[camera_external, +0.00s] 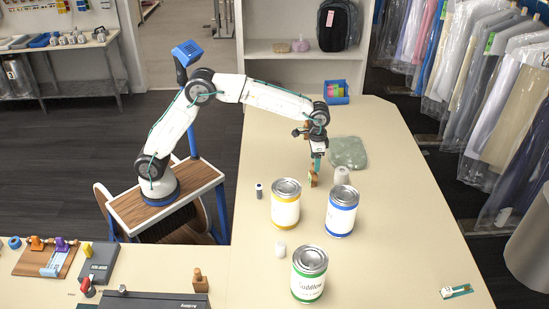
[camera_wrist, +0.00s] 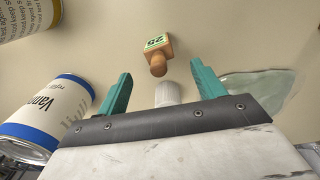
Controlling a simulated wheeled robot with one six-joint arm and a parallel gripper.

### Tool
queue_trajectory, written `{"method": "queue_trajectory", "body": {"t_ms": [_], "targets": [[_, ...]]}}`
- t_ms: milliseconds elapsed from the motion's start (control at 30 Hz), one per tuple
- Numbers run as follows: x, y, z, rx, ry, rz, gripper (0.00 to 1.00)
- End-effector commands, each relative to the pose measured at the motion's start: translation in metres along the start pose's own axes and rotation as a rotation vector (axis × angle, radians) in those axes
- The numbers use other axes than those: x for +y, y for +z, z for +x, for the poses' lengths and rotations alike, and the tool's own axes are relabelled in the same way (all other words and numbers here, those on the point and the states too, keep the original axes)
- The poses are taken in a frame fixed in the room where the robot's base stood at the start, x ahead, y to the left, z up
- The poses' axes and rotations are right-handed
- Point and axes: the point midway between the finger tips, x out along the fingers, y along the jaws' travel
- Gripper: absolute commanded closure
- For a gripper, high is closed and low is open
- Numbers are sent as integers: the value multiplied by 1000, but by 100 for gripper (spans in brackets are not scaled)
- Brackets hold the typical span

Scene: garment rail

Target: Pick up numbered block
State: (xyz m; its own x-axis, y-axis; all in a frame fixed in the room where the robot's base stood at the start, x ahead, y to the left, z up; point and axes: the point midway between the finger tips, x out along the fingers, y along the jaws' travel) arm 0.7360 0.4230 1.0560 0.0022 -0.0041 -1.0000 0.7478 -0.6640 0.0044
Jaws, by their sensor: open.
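The numbered block is a small wooden piece with a round knob and a green-and-white number label (camera_wrist: 157,43). In the wrist view it lies on the table just beyond my fingertips, roughly centred between them. The number looks like 25, but is small and turned. In the external view the block (camera_external: 312,180) is just below my gripper (camera_external: 316,167), partly hidden by it. My gripper (camera_wrist: 160,68) is open, with teal fingers on either side of the knob's line. Nothing is held. Whether a finger touches the block cannot be told.
Paint cans with yellow (camera_external: 286,206), blue (camera_external: 341,212) and green (camera_external: 309,276) bands stand close in front. A pale cylinder (camera_external: 341,176) and a crumpled translucent bag (camera_external: 347,153) are to the right. A small dark-and-white cylinder (camera_external: 259,191) stands left.

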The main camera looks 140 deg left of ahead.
Motion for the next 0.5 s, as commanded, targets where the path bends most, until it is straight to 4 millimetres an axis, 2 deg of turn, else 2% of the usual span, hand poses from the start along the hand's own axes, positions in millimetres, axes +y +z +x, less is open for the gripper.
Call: {"method": "queue_trajectory", "body": {"t_ms": [300, 500], "targets": [[1, 3, 44, -2, 0, 1, 32], [1, 2, 58, 2, 0, 1, 32]]}}
